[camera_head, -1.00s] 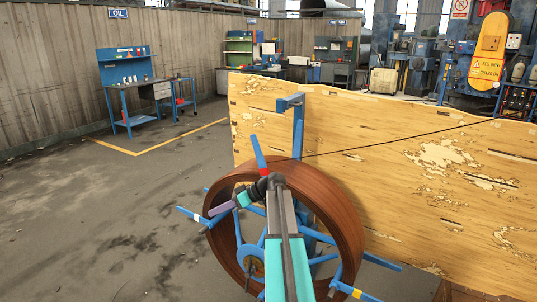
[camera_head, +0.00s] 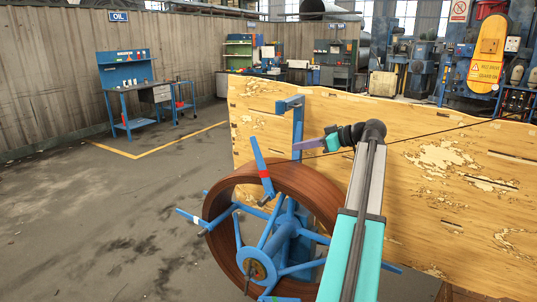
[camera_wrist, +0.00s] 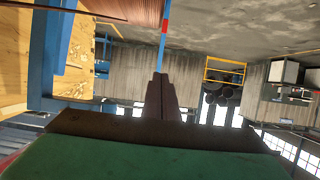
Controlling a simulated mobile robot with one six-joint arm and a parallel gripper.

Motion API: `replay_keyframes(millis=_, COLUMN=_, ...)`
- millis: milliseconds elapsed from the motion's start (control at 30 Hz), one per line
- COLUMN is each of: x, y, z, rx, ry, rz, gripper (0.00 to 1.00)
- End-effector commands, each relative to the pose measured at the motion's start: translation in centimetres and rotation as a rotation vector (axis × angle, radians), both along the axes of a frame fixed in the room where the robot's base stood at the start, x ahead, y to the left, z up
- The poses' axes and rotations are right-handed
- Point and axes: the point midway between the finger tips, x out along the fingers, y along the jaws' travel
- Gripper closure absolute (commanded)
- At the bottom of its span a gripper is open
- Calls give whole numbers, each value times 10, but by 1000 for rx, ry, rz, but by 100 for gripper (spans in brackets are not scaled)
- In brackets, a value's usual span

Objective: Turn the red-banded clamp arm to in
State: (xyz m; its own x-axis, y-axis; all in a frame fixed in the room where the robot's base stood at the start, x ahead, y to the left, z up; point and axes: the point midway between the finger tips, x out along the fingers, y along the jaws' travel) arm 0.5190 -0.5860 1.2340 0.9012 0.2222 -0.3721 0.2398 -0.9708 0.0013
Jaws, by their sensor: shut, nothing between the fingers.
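The red-banded clamp arm (camera_head: 259,158) is a blue bar with a red band, at the top of the brown coil (camera_head: 228,197) on the blue spider wheel. It stands tilted, with its free end above the coil's rim. It also shows at the top of the wrist view (camera_wrist: 164,42). My gripper (camera_head: 296,147) is shut and empty. It points left, to the right of the clamp arm's free end and apart from it in the head view, overlapping the blue post. In the wrist view the fingertips (camera_wrist: 160,76) line up with the bar's end; their gap in depth is unclear.
A blue post with a bent top (camera_head: 297,125) stands behind the coil, before a large wooden panel (camera_head: 400,150). A white-banded arm (camera_head: 193,217) sticks out left. My arm hides the coil's right part. Open floor lies left.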

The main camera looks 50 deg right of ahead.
Motion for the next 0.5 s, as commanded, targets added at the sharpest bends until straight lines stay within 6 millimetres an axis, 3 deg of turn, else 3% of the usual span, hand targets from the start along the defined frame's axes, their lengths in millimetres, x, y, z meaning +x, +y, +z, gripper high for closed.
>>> replay_keyframes(millis=500, x=8, y=3, z=-3, rx=2, ry=1, rz=2, gripper=100)
